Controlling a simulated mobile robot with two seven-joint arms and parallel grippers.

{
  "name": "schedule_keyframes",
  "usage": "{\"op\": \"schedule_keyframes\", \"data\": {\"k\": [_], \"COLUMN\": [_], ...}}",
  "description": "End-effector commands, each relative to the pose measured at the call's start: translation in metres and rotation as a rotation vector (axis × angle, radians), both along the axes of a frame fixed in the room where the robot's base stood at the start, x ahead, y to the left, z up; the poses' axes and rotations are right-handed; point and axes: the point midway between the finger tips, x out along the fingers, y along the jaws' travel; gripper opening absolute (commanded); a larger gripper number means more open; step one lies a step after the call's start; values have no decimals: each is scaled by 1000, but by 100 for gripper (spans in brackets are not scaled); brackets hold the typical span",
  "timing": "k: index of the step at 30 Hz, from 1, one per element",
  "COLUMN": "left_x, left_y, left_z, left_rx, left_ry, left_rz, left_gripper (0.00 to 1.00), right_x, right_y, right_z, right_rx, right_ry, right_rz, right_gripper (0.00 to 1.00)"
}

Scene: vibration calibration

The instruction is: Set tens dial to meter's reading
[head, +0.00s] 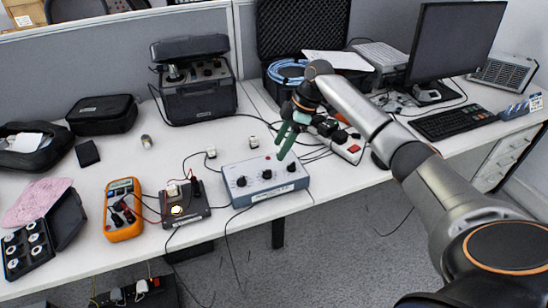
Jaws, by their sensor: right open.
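A grey-blue box (263,188) with several black dials on its top sits near the table's front edge. Its left dial (241,181), middle dial (267,174) and right dial (292,167) show; their settings and labels are too small to read. An orange meter (124,222) lies to the left, with its display (121,187) too small to read. My right gripper (284,154) has green fingers and is open. It points down just above the back right of the box, near the middle and right dials, and looks apart from them. My left gripper is out of view.
A small dark device (186,208) with cables stands between the meter and the box. A black case (195,95) stands behind. A power strip (345,147), a keyboard (452,121) and a monitor (455,45) are to the right. Cables cross the white table (130,165).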

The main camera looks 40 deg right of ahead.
Motion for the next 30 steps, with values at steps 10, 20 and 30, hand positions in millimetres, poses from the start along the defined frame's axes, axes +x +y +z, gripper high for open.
{"op": "schedule_keyframes", "data": {"k": [10,20,30], "left_x": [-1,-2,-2], "left_y": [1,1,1], "left_z": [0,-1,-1], "left_rx": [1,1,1], "left_ry": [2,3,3], "left_rz": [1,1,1], "left_gripper": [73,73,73], "right_x": [-6,-6,-6], "right_y": [-11,-11,-11], "right_z": [30,29,29], "right_rx": [-1,0,0], "right_ry": [1,1,1], "right_rz": [1,0,0], "right_gripper": [64,64,64]}}
